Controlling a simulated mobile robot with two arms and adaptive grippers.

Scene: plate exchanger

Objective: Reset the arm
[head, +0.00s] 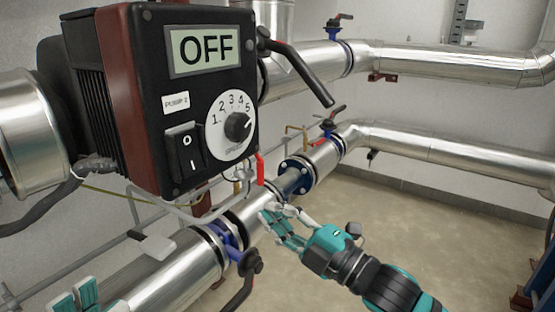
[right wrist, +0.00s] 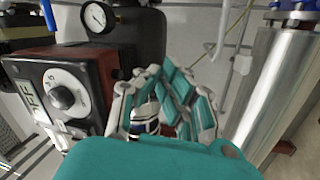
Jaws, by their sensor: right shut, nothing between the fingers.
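My right arm comes in from the lower right in the head view. Its teal and white right gripper (head: 275,218) is shut and empty, beside the lower silver pipe (head: 303,168) near a flanged joint. In the right wrist view the right gripper's fingers (right wrist: 163,78) come together with nothing held. Only the teal fingertips of my left gripper (head: 74,297) show at the bottom left; whether it is open or shut cannot be told. The black pump control box (head: 205,95) reads OFF and has a speed dial (head: 236,124) and a rocker switch (head: 184,152). The box also shows in the right wrist view (right wrist: 75,88).
A blue valve with a dark handle (head: 250,262) sits on the pipe near the right gripper. A red lever (head: 260,169) hangs close above it. An upper pipe (head: 455,65) runs along the wall.

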